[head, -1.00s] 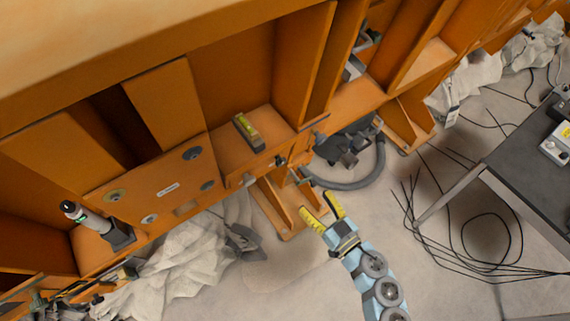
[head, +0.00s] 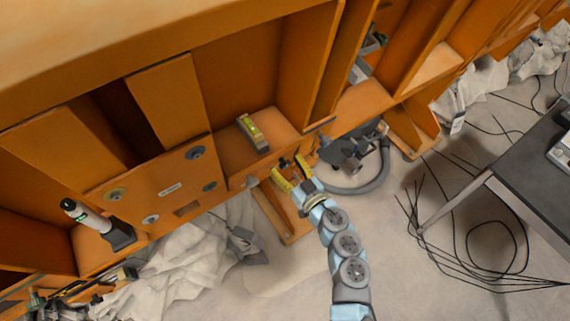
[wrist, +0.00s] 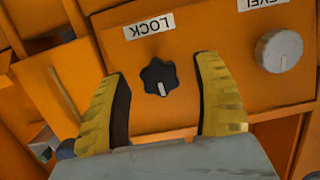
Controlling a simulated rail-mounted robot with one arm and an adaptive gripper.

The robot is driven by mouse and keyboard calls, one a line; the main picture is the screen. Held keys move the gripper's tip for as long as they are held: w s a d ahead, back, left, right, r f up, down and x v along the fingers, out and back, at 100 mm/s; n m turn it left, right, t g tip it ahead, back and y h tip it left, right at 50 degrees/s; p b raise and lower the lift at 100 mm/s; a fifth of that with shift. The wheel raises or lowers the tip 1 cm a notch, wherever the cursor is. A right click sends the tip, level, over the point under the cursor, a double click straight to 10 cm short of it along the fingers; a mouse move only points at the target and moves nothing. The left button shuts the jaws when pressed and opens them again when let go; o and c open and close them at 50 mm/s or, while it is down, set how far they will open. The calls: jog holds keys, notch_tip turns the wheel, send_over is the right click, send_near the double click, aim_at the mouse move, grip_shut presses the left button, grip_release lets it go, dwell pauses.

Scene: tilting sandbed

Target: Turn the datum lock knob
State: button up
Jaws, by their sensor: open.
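The datum lock knob (wrist: 160,77) is a black lobed knob with a white pointer mark, on an orange panel below an upside-down "LOCK" label (wrist: 148,26) in the wrist view. The pointer runs from the knob's middle toward the bottom of that picture. My gripper (wrist: 163,95) is open, with one yellow finger on each side of the knob in the picture. I see no finger touching it. In the head view my gripper (head: 292,172) is at the front of the orange frame, and the dark knob (head: 284,163) shows small between its fingertips.
A silver round knob (wrist: 279,50) sits right of the lock knob in the wrist view. A yellow-green spirit level (head: 252,133) rests on the ledge above my gripper. A dark hose (head: 365,185) lies right, near a black table (head: 520,165).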

jog(key=shift+w+a, duration=0.25)
jog(key=shift+w, duration=0.15)
grip_shut()
